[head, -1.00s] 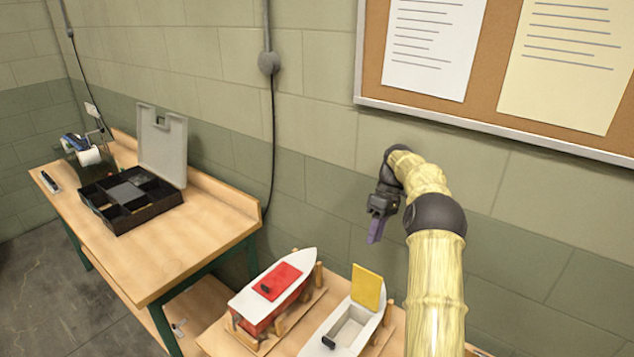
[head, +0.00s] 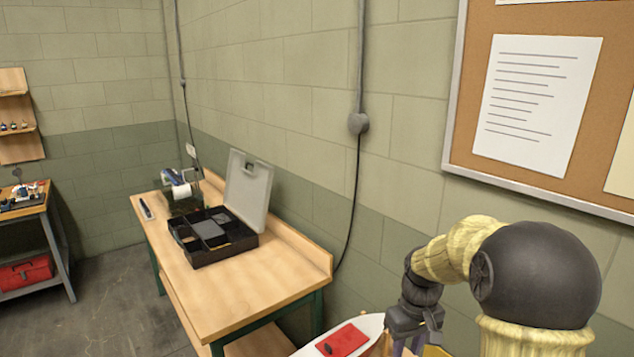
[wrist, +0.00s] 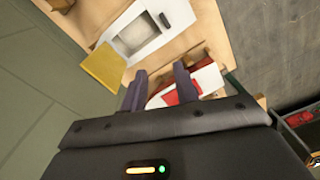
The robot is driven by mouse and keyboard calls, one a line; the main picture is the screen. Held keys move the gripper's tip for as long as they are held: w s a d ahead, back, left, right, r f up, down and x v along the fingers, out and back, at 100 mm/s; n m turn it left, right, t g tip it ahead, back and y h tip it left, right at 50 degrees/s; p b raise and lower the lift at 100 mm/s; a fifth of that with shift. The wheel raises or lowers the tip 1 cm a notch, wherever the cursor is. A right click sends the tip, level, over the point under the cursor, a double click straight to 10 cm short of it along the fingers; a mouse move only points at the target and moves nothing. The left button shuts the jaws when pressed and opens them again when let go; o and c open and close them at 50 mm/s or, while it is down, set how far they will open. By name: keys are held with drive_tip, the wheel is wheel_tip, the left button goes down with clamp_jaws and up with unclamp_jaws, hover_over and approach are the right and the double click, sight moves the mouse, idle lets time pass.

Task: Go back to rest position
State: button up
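My gripper (wrist: 160,90) shows in the wrist view with its two purple fingers apart and nothing between them. It hangs above the bench with the boats, apart from them. In the head view it is at the lower right, its fingers mostly cut off by the bottom edge. My yellow arm with a dark joint fills the lower right corner there. A boat with a red hatch (head: 343,341) is partly in view at the bottom. In the wrist view, a white boat with an open hold (wrist: 138,32) has a raised yellow lid (wrist: 104,66).
A wooden table (head: 270,272) at the left wall side holds an open black organizer box (head: 228,247) with a grey lid. A cork board (head: 469,110) hangs on the wall. A red toolbox (head: 27,272) sits on a far shelf. Bare floor lies at the left.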

drive_tip(key=s+a+f+m+t, duration=0.1)
drive_tip(key=s+a, duration=0.1)
drive_tip(key=s, duration=0.5)
drive_tip(key=s+a+f+m+t, duration=0.1)
drive_tip(key=s+m, duration=0.1)
drive_tip(key=s, duration=0.6)
drive_tip(key=shift+s+a+t, duration=0.15)
drive_tip(key=shift+a+t, duration=0.15)
drive_tip(key=shift+a, duration=0.05)
drive_tip(key=shift+a, duration=0.1)
